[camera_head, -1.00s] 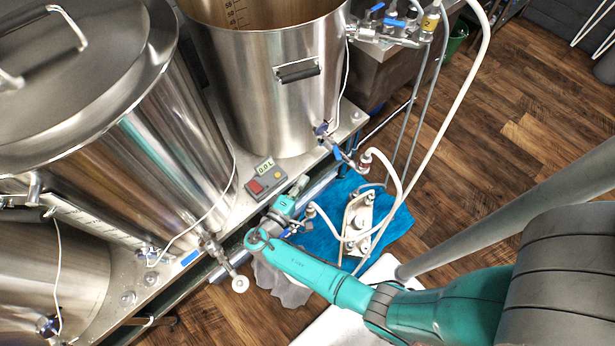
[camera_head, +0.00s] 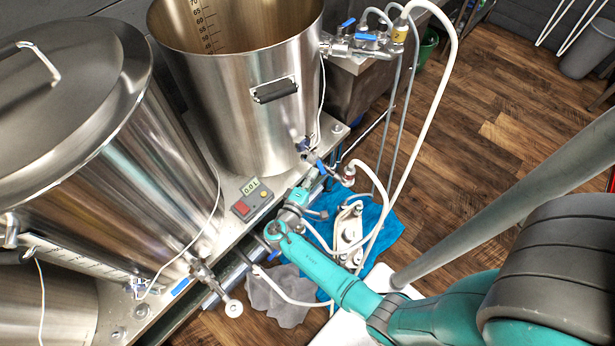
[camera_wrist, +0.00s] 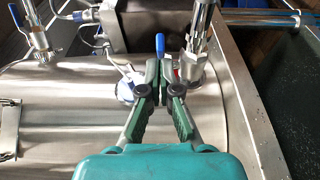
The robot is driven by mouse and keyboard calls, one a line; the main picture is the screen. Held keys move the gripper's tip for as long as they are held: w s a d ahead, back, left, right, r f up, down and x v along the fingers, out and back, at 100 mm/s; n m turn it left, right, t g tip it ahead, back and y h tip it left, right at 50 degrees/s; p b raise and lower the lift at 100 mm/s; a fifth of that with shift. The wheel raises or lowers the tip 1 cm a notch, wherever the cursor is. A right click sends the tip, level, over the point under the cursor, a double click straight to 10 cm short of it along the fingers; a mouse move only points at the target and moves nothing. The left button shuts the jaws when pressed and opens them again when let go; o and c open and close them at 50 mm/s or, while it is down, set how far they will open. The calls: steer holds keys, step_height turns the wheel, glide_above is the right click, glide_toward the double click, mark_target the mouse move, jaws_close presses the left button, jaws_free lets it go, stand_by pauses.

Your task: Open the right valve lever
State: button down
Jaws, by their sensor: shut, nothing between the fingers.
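The right valve (camera_head: 308,150) is low on the front of the right steel kettle (camera_head: 240,105). Its blue lever (camera_head: 321,168) slants down to the right in the head view. In the wrist view a blue lever (camera_wrist: 160,45) points up just beyond the fingertips, beside a steel fitting (camera_wrist: 190,65). My gripper (camera_wrist: 161,75) is shut and empty, its tips close to this lever; I cannot tell whether they touch. In the head view my gripper reaches up toward the right valve from below, its tips hard to make out.
The left kettle (camera_head: 150,175) has its own valve with a blue lever (camera_head: 180,287). A control box (camera_head: 252,200) reading 0.0 L sits on the bench between the kettles. White hoses (camera_head: 425,110), a pump on a blue cloth (camera_head: 383,222), and a grey cloth (camera_head: 280,297) lie near my arm.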

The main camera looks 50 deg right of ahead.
steer(key=shift+s, duration=0.15)
steer(key=shift+s+d+n+t+y, duration=0.6)
steer(key=shift+d+n+t, duration=0.2)
steer(key=shift+d+t, duration=0.3)
steer(key=shift+s+d+n+t+y, duration=0.5)
steer(key=shift+s+d+n+t, duration=0.3)
steer(key=shift+t, duration=0.4)
steer(key=shift+d, duration=0.15)
